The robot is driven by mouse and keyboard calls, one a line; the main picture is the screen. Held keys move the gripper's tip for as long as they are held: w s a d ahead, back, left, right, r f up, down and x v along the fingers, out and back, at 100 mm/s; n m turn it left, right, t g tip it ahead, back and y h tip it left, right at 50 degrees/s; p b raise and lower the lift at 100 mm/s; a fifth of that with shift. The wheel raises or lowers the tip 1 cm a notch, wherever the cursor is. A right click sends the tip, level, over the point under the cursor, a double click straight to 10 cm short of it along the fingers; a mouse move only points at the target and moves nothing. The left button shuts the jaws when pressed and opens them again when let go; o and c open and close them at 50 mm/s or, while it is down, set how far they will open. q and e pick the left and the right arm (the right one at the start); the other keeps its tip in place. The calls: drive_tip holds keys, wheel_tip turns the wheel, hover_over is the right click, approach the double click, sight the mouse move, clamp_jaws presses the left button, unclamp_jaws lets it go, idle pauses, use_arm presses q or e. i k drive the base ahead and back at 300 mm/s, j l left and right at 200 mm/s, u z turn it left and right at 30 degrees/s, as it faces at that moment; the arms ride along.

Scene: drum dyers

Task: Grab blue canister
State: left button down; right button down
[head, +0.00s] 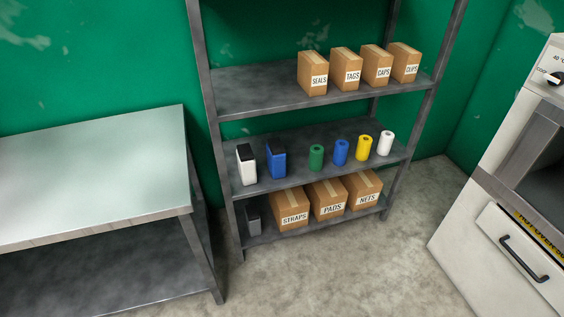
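A blue box-shaped container with a dark top (276,164) stands upright on the middle shelf of the grey metal rack (300,147), left of centre. A smaller blue cylinder (341,153) stands on the same shelf further right, between a green cylinder (316,157) and a yellow cylinder (364,148). I cannot tell which of the two blue things is the canister. A white container with a dark top (247,165) is just left of the blue box-shaped one. Neither of my grippers is in view.
A white cylinder (385,143) ends the row. Labelled cartons stand above and below, such as the SEALS box (312,73) and the PADS box (327,198). A metal table (90,175) is at left, a white machine (500,225) at right. Floor (350,265) before the rack is clear.

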sight(276, 153)
drive_tip(key=i+l+u, duration=0.1)
drive_tip(key=i+l, duration=0.2)
drive_tip(key=i+l+u, duration=0.15)
drive_tip(key=i+l, duration=0.15)
drive_tip(key=l, duration=0.25)
